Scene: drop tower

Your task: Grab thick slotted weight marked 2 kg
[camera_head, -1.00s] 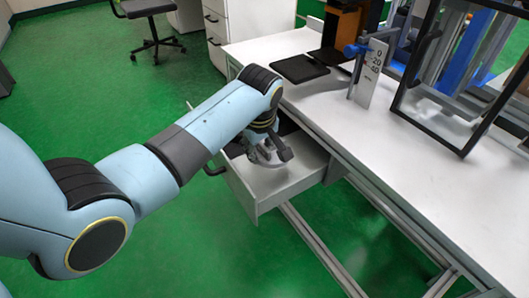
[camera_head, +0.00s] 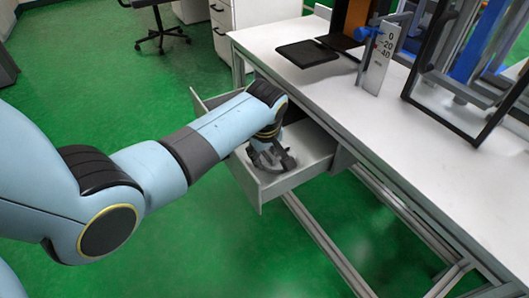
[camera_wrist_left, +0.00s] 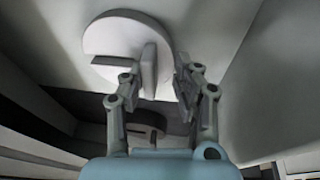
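A pale grey round slotted weight (camera_wrist_left: 112,42) lies in the open drawer (camera_head: 302,174). No mark can be read on it. My left gripper (camera_head: 273,163) is down inside the drawer. In the left wrist view my left gripper (camera_wrist_left: 168,75) is open, with a narrow gap between its pads. One pad overlaps the weight's face, and the other is beside its right edge. I cannot tell whether they touch it. A darker slotted shape (camera_wrist_left: 146,130) shows between the finger links, partly hidden. My right gripper is not in view.
The white table (camera_head: 400,150) stands above and right of the drawer. It holds a black tray (camera_head: 307,54), a scale plate (camera_head: 379,60) and a black frame (camera_head: 448,130). Drawer walls stand close around the gripper. Green floor lies open to the left.

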